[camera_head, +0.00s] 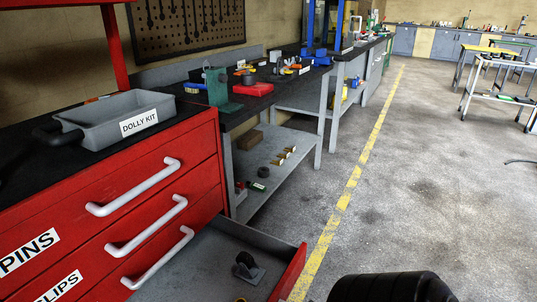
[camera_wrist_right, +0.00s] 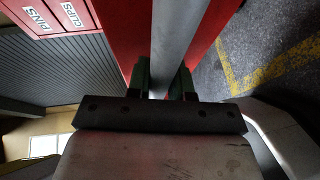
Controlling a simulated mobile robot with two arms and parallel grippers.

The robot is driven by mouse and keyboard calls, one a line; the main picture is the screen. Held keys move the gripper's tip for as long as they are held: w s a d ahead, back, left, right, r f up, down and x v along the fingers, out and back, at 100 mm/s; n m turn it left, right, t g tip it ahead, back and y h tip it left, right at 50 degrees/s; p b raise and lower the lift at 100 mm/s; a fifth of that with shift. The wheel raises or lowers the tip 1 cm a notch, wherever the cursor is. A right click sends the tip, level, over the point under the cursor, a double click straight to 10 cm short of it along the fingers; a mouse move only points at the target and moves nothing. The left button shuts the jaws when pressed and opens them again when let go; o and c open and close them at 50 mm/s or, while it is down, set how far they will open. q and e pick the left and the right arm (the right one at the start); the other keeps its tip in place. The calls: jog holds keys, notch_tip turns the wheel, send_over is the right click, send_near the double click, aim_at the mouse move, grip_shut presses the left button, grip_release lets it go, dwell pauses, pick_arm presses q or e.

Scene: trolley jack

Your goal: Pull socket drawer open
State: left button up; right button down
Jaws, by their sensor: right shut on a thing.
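The red cabinet (camera_head: 150,190) stands at the left with stacked drawers, labelled PINS and CLIPS where I can read them. A lower drawer (camera_head: 215,250) is pulled well out; its grey inside and red front panel (camera_head: 291,278) show, but no socket label is visible. A dark small part (camera_head: 248,267) lies in it. In the right wrist view my right gripper (camera_wrist_right: 163,85) is shut on a grey bar handle (camera_wrist_right: 177,30) in front of a red panel. The right gripper is outside the head view. My left gripper is in neither view.
A grey DOLLY KIT tray (camera_head: 115,115) sits on the cabinet top. White handles (camera_head: 135,188) stick out from the closed drawers. A workbench (camera_head: 285,88) with tools runs behind.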

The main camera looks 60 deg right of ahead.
dwell(0.3)
jog(key=c, duration=1)
grip_release()
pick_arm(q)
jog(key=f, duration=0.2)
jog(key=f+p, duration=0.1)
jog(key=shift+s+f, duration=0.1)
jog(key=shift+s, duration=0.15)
pick_arm(e)
jog(key=v, duration=1.1)
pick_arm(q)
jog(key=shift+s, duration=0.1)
